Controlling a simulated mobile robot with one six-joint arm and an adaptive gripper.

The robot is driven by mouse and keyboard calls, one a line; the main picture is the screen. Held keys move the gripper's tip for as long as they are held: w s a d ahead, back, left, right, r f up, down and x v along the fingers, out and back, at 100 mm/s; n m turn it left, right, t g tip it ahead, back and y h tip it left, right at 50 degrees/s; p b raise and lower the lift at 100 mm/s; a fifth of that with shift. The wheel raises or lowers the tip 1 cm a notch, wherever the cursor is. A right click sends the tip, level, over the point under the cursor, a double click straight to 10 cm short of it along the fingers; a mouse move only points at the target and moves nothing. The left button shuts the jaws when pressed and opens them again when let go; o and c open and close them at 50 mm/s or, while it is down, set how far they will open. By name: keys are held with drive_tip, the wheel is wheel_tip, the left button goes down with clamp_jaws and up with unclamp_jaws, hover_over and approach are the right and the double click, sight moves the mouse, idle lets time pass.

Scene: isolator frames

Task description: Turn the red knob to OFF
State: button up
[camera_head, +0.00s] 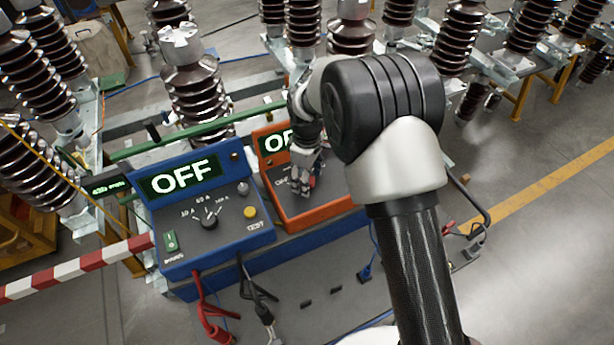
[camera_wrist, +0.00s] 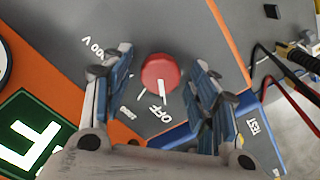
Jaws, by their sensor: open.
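The red knob (camera_wrist: 160,72) is on the grey face of the orange-framed instrument (camera_head: 318,212). My gripper (camera_wrist: 158,66) is open, with one finger on each side of the knob and a visible gap on both sides. White marks run from the knob's lower edge towards the printed OFF label (camera_wrist: 157,114); I cannot tell for sure which is the pointer. In the head view my gripper (camera_head: 306,178) is over the orange instrument's face and hides the knob.
A blue instrument (camera_head: 205,205) with a black dial stands to the left, its screen reading OFF. Red and black cables (camera_head: 210,320) hang in front. Tall brown ribbed insulators (camera_head: 195,95) stand behind. A red-and-white bar (camera_head: 75,265) is at the lower left.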

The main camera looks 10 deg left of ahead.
wheel_tip(320, 180, up, 12)
idle(0.6)
idle(0.4)
